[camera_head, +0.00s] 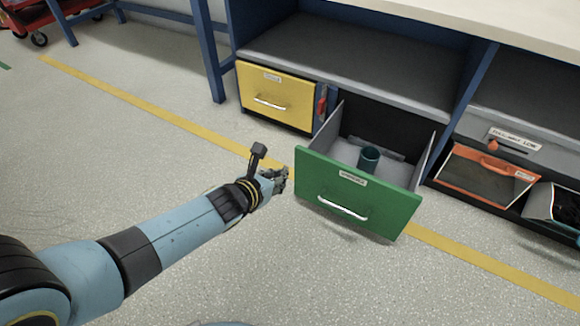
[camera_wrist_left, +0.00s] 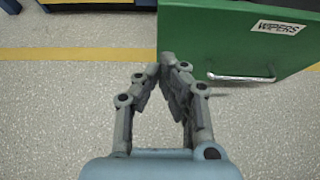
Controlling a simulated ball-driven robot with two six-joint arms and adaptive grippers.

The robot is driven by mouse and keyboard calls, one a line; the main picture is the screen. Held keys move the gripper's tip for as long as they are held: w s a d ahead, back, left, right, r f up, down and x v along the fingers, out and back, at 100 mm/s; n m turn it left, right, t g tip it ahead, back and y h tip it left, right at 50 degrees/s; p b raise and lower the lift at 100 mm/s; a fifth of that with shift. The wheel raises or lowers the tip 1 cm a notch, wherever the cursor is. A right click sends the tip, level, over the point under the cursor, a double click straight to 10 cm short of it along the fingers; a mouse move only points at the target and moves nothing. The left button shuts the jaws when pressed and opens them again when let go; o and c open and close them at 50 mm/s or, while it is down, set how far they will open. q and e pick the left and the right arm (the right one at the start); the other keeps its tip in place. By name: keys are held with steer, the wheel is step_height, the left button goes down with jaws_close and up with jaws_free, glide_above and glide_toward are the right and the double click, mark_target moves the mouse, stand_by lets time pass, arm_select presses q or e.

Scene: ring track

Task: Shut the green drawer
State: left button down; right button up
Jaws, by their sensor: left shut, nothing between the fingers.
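The green drawer (camera_head: 318,186) stands pulled out from under the workbench in the head view. Its front has a white label and a silver handle (camera_head: 343,206). A dark teal cup-like object (camera_head: 369,158) stands inside it. My left gripper (camera_head: 284,178) is shut and empty, just left of the drawer front's left edge. My right gripper does not show.
A closed yellow drawer (camera_head: 277,97) is to the left of the green one. An orange-framed bin (camera_head: 487,176) is on the right, under the bench. Blue bench legs (camera_head: 208,50) stand at the left. The floor in front is clear, with a yellow line (camera_head: 130,98).

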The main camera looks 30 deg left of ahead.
mark_target(296, 160)
arm_select(q)
steer(key=shift+w+d+f, duration=0.1)
steer(key=shift+w+f, duration=0.1)
steer(key=shift+w, duration=1.15)
steer(key=shift+w+f, duration=0.2)
steer(key=shift+w, duration=1.15)
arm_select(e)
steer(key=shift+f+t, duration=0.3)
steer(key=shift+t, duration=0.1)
arm_select(q)
steer(key=shift+w, duration=0.1)
